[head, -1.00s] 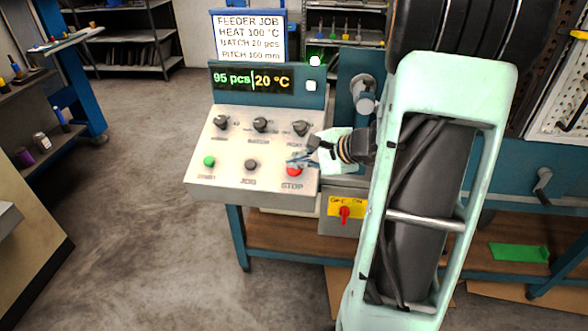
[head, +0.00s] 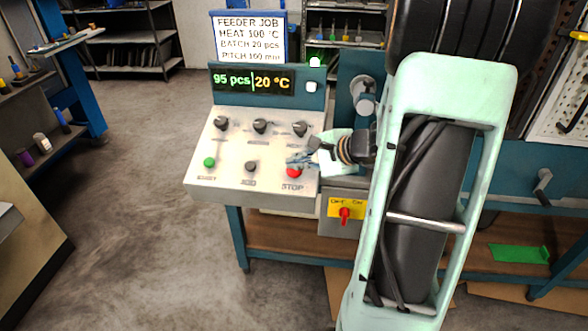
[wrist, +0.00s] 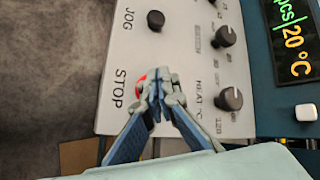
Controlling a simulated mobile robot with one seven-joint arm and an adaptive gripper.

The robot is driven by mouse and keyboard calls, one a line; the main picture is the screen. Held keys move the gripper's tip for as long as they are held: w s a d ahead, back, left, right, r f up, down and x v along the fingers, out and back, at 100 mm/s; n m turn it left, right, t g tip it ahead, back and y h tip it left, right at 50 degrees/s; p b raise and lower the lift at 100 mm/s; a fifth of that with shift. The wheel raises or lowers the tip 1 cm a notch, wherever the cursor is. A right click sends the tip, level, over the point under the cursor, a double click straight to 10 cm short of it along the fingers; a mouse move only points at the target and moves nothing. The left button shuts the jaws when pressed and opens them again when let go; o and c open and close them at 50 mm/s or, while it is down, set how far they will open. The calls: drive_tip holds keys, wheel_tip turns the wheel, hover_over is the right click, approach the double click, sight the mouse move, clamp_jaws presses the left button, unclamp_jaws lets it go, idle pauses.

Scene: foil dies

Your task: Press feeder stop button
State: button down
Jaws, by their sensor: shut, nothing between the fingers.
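The red stop button (head: 293,172) sits at the lower right of the sloped light control panel (head: 225,188), above the word STOP. In the wrist view the red button (wrist: 141,80) is partly hidden behind my fingers. My gripper (head: 298,161) is shut and empty, its fingertips just above the button in the head view. In the wrist view my gripper (wrist: 157,100) shows its fingertips together over the button's edge. I cannot tell whether the fingertips touch the button.
A green button (head: 209,162) and a dark JOG button (head: 251,166) lie left of the stop button. Several dark knobs, one of them the right knob (head: 300,128), line the panel's upper part. The display (head: 252,80) reads 95 pcs and 20 °C. A red switch (head: 345,213) is below right.

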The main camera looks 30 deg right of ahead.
drive_tip(key=shift+f, duration=0.1)
drive_tip(key=shift+w+d+f+b, duration=0.1)
drive_tip(key=shift+f+b, duration=0.25)
drive_tip(key=shift+b, duration=0.35)
drive_tip(key=shift+w+d+f+b, duration=0.1)
drive_tip(key=shift+f+b, duration=0.45)
drive_tip(key=shift+b, duration=0.15)
idle(0.5)
drive_tip(key=shift+r, duration=0.15)
drive_tip(key=shift+s+r+p, duration=0.2)
drive_tip(key=shift+r+p, duration=0.3)
drive_tip(key=shift+r, duration=0.3)
drive_tip(key=r+p, duration=0.1)
drive_tip(key=s+r+p, duration=0.1)
drive_tip(key=r, duration=0.1)
drive_tip(key=a+r+p, duration=0.1)
drive_tip(key=shift+s+a+r, duration=0.1)
drive_tip(key=shift+s+r, duration=0.05)
drive_tip(key=shift+r, duration=0.25)
idle(0.8)
